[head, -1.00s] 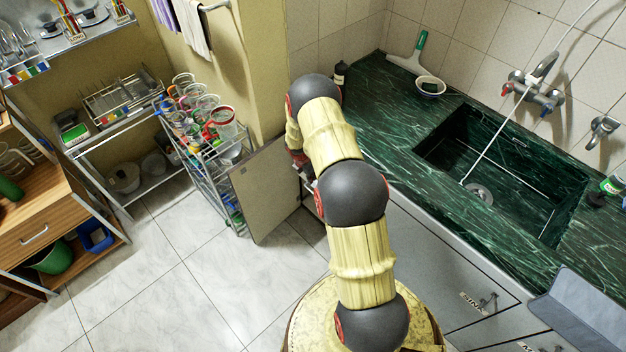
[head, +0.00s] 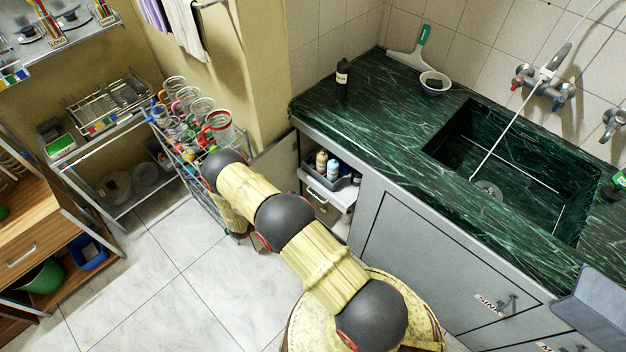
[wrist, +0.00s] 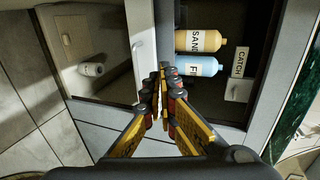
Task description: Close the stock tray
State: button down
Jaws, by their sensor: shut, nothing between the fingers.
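The stock tray appears to be the dark grey tray (head: 314,178) in the open cabinet under the counter in the head view. It holds several small bottles and sits above a pale front with a handle. My gripper (wrist: 163,72) is shut and empty, in front of the tray's left edge in that view; contact cannot be told. In the head view my arm hides the gripper.
The cabinet door (head: 276,152) stands open, partly behind my arm. A rack of mugs (head: 190,115) stands close left of the arm. The green counter (head: 385,130) overhangs the cabinet. Floor at left is clear.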

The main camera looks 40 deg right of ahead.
jog(key=b, duration=0.4)
send_near(320, 177)
jog(key=x, duration=0.5)
jog(key=shift+a+f, duration=0.1)
jog(key=shift+f, duration=0.25)
jog(key=shift+d, duration=0.7)
jog(key=shift+r, duration=0.1)
